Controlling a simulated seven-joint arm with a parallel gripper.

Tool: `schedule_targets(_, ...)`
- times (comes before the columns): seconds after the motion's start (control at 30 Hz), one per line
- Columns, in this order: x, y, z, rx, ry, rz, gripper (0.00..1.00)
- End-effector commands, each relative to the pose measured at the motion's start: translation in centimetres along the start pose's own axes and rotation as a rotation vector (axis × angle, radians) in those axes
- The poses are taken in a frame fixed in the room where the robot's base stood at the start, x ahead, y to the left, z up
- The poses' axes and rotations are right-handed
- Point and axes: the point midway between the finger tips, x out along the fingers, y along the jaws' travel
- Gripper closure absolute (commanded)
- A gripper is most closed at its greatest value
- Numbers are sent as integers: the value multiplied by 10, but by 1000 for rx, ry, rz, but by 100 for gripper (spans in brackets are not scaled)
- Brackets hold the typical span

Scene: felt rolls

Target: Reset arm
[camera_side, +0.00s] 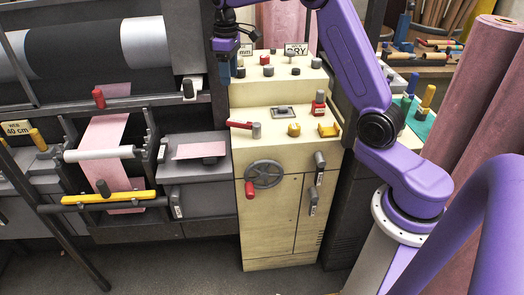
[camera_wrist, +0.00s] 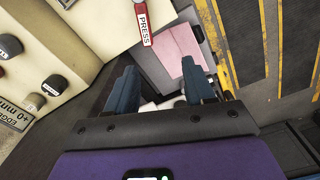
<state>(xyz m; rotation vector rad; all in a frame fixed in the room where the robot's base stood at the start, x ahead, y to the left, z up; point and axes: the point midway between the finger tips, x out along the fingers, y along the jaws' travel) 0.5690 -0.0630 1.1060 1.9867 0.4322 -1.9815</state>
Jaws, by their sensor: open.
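My purple arm reaches in from the right, and my gripper (camera_side: 226,68) hangs above the left side of the cream control cabinet (camera_side: 268,205). In the wrist view my gripper (camera_wrist: 160,68) has its two blue fingers spread apart with nothing between them. Beyond the fingers lie a red lever with a PRESS label (camera_wrist: 142,22) and a pink felt piece (camera_wrist: 183,50) on a grey surface. In the side view the pink felt piece (camera_side: 201,150) lies on a grey shelf left of the cabinet. The gripper is apart from both.
The cabinet carries several knobs, a red-handled lever (camera_side: 239,125) and a handwheel (camera_side: 264,174). Left is a machine with a pink strip (camera_side: 105,140), a white roller (camera_side: 99,153) and a yellow bar (camera_side: 108,197). Tall pink felt rolls (camera_side: 478,85) stand at right. The floor in front is clear.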

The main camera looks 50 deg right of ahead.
Motion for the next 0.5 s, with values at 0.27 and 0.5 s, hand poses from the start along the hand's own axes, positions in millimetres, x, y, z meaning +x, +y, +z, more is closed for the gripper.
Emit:
schedule_targets(0.27, -10, -101, 24, -145, 7, 1, 47)
schedule_targets(0.5, -11, -176, 72, -268, 12, 0, 47)
